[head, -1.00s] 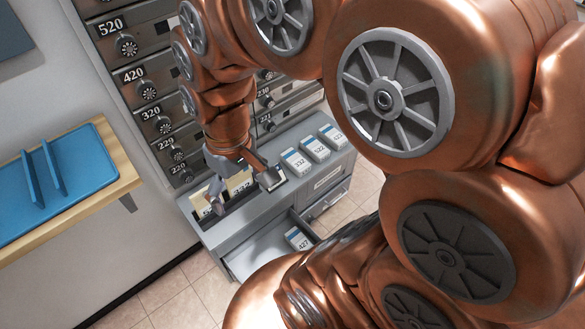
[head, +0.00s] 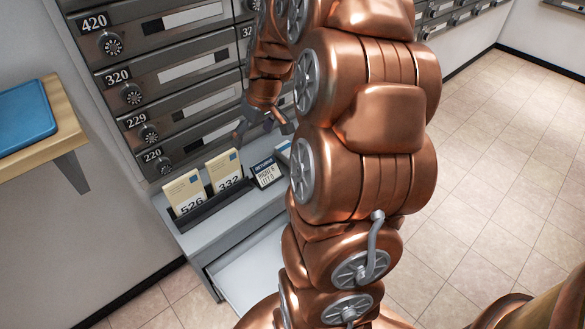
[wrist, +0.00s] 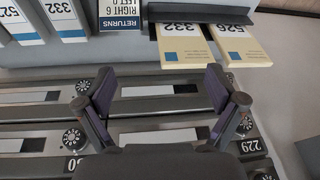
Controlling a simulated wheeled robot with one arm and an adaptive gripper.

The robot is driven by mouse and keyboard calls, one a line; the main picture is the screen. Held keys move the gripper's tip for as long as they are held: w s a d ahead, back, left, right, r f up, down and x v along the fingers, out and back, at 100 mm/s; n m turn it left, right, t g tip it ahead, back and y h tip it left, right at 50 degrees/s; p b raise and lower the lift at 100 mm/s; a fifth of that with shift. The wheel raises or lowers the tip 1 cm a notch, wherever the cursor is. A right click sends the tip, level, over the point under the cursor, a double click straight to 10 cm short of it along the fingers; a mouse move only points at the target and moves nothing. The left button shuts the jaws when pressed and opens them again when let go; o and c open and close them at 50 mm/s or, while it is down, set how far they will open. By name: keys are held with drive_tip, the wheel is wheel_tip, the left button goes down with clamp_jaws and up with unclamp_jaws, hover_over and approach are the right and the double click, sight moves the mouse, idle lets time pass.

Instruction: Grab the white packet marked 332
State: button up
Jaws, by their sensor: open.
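The white packet marked 332 (wrist: 64,20), with a blue band, stands at the upper left of the wrist view, upside down there. In the head view only a sliver of a white packet (head: 284,153) shows beside my arm, its number hidden. A cream envelope also marked 332 (head: 225,170) stands in the dark rack; it also shows in the wrist view (wrist: 182,45). My gripper (head: 263,130) is open and empty, above and behind the rack, near the mailbox fronts. Its spread fingers (wrist: 160,90) are apart from the packets.
A white packet marked 522 (wrist: 22,25) stands beside the 332 packet. A cream envelope marked 526 (head: 186,193) and a RETURNS sign (head: 266,173) share the counter. Mailbox doors (head: 165,75) rise behind. An open drawer (head: 245,275) juts out below. A blue tray (head: 24,118) sits at left.

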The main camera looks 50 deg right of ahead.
drive_tip(key=m+t+h+b, duration=0.1)
drive_tip(key=b, duration=0.8)
approach(282, 151)
drive_tip(key=shift+s+d+f, duration=0.3)
drive_tip(key=shift+s+f, duration=0.25)
drive_tip(key=shift+f, duration=0.05)
drive_tip(key=shift+s+d+f, duration=0.3)
drive_tip(key=shift+s+f, duration=0.25)
drive_tip(key=shift+f, duration=0.1)
drive_tip(key=shift+d+f, duration=0.1)
drive_tip(key=shift+f, duration=0.15)
drive_tip(key=shift+d+b+x, duration=0.15)
drive_tip(key=shift+b+x, duration=0.7)
drive_tip(key=shift+x, duration=0.95)
drive_tip(key=shift+d+b+x, duration=0.1)
drive_tip(key=shift+b+x, duration=0.7)
drive_tip(key=shift+x, duration=1)
drive_tip(key=shift+w+r+t, duration=0.1)
drive_tip(key=shift+w+t, duration=0.1)
drive_tip(key=shift+t, duration=0.1)
drive_tip(key=shift+c, duration=0.4)
drive_tip(key=c, duration=1.2)
drive_tip(key=shift+c, duration=0.2)
